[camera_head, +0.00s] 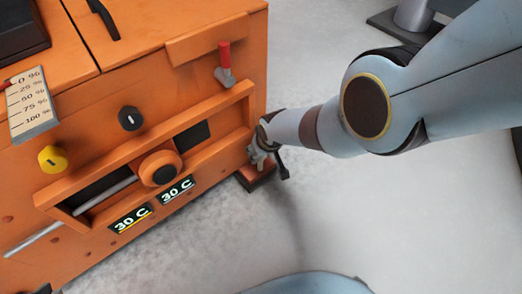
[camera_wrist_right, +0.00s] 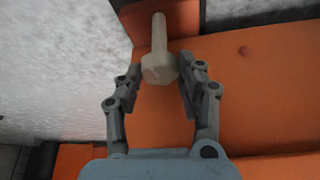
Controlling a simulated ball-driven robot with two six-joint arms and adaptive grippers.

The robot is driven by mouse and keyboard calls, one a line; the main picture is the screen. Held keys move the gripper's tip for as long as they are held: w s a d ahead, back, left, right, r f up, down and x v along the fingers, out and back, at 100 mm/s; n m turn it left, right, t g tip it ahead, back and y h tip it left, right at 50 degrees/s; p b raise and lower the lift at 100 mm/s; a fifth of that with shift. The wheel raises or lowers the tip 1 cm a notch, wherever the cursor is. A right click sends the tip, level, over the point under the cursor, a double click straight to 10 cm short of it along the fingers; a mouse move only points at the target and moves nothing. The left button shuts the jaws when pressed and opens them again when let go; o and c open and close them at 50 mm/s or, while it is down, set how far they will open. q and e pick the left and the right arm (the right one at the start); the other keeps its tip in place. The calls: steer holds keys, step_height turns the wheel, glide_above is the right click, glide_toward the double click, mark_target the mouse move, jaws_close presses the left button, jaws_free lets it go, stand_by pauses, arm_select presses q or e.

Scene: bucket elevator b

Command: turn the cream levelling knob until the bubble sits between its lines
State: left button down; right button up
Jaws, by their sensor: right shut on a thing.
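The cream levelling knob (camera_wrist_right: 158,68) has a faceted head and a pale stem in the right wrist view. The stem runs up to an orange part at the top of that view. My right gripper (camera_wrist_right: 160,75) is shut on the knob's head, one finger on each side. In the head view my right gripper (camera_head: 262,153) is at the orange machine's lower right corner, and the knob cannot be made out there. No bubble or level lines can be made out in either view. My left gripper is not in view.
The orange machine (camera_head: 110,95) fills the left of the head view. Its front carries a yellow knob (camera_head: 53,159), a black knob (camera_head: 131,118), a red-handled lever (camera_head: 225,66), a percentage scale (camera_head: 30,105) and two 30 C displays (camera_head: 178,189). The grey floor (camera_head: 390,220) is clear at right.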

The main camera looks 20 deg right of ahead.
steer(key=shift+m+h, duration=0.4)
steer(key=shift+m, duration=0.7)
steer(key=o, duration=1.1)
steer(key=shift+v, duration=3.7)
